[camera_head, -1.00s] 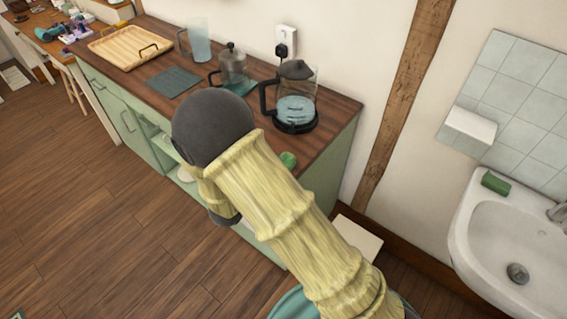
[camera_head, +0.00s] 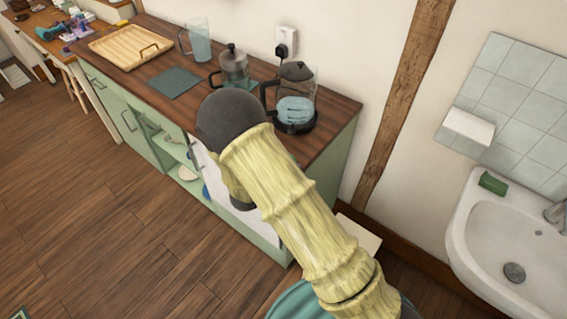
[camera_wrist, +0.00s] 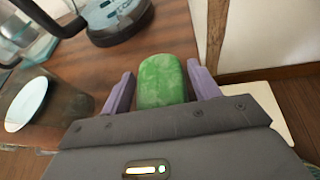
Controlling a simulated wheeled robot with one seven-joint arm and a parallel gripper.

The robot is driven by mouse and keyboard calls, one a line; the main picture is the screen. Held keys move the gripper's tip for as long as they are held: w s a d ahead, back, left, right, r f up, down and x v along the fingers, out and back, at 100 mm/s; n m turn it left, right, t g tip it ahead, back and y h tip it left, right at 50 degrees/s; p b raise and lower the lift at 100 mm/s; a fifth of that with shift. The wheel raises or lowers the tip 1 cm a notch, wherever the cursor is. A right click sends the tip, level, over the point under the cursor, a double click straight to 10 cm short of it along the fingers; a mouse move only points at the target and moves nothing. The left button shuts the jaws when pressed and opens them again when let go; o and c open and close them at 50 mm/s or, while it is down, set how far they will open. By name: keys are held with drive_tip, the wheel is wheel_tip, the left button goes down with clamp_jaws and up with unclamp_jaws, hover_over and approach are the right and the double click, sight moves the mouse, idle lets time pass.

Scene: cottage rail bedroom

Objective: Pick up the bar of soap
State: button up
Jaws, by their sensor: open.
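A rounded green bar (camera_wrist: 163,80), which looks like the bar of soap, lies on the wooden counter in the wrist view. My gripper (camera_wrist: 161,84) is open, with one purple finger on each side of the bar. The wrist view does not clearly show whether the fingers touch it. In the head view my arm hides the bar and the gripper. Another green block (camera_head: 492,183), darker and more square, sits on the sink's back left rim.
The coffee maker (camera_head: 295,112) stands on the counter (camera_head: 330,112) close to my arm; its base (camera_wrist: 122,22) shows beyond the gripper. A French press (camera_head: 234,66), glass jug (camera_head: 199,42) and wooden tray (camera_head: 128,45) stand farther left. The sink (camera_head: 485,235) is at right.

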idle(0.4)
drive_tip(key=c, duration=0.8)
drive_tip(key=shift+o, duration=0.2)
wheel_tip(320, 180, up, 10)
drive_tip(key=shift+r+b, duration=0.1)
drive_tip(key=shift+b, duration=0.3)
